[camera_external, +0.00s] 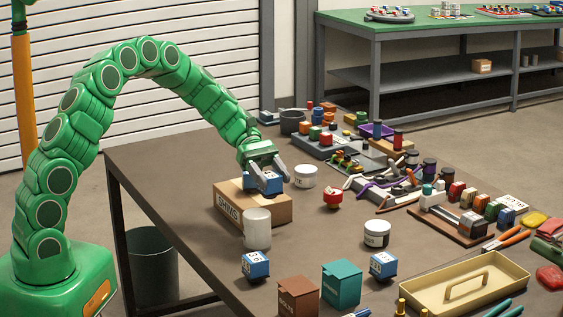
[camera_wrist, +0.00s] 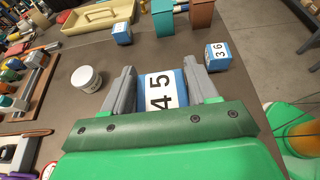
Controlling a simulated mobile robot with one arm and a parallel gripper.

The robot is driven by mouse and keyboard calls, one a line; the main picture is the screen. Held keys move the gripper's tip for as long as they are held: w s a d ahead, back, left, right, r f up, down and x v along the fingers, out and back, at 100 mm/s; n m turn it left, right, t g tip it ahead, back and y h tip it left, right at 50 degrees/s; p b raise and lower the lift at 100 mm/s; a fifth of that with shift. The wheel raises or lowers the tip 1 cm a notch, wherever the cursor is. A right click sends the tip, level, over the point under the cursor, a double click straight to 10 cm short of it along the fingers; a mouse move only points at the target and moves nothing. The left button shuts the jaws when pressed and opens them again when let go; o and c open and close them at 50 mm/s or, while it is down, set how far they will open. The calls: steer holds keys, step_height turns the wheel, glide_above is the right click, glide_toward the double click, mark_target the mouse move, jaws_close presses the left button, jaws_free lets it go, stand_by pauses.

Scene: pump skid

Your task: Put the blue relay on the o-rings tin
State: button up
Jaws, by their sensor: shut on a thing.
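My gripper (camera_external: 266,172) is shut on a blue relay (camera_external: 264,183) at the top of a cardboard box marked SHIMS (camera_external: 270,208). I cannot tell whether the relay touches the box. In the wrist view the fingers of my gripper (camera_wrist: 163,85) flank the relay (camera_wrist: 161,92), whose white top reads 45. Two more blue relays stand on the table, one at the front left (camera_external: 255,266) and one further right (camera_external: 383,265). White round tins stand behind the box (camera_external: 305,177) and to its right (camera_external: 377,234); the latter also shows in the wrist view (camera_wrist: 87,80). I cannot read which is the o-rings tin.
A white cylinder (camera_external: 257,230) stands before the box. A red part (camera_external: 333,198) lies between the tins. Brown (camera_external: 298,297) and teal (camera_external: 341,285) bins and a tan tray (camera_external: 408,291) line the front. The right side is crowded; the table's left part is clear.

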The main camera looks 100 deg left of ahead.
steer(key=w+d+r, duration=0.1)
steer(key=w+r, duration=0.2)
steer(key=w, duration=0.5)
steer(key=w+r, duration=0.3)
steer(key=w, duration=0.5)
glide_above(380, 226)
steer(key=shift+s+f, duration=0.15)
steer(key=shift+f, duration=4.75)
steer(key=shift+f, duration=0.15)
steer(key=shift+f, duration=1.65)
steer(key=o, duration=1.1)
steer(key=shift+f, duration=0.1)
steer(key=shift+o, duration=0.2)
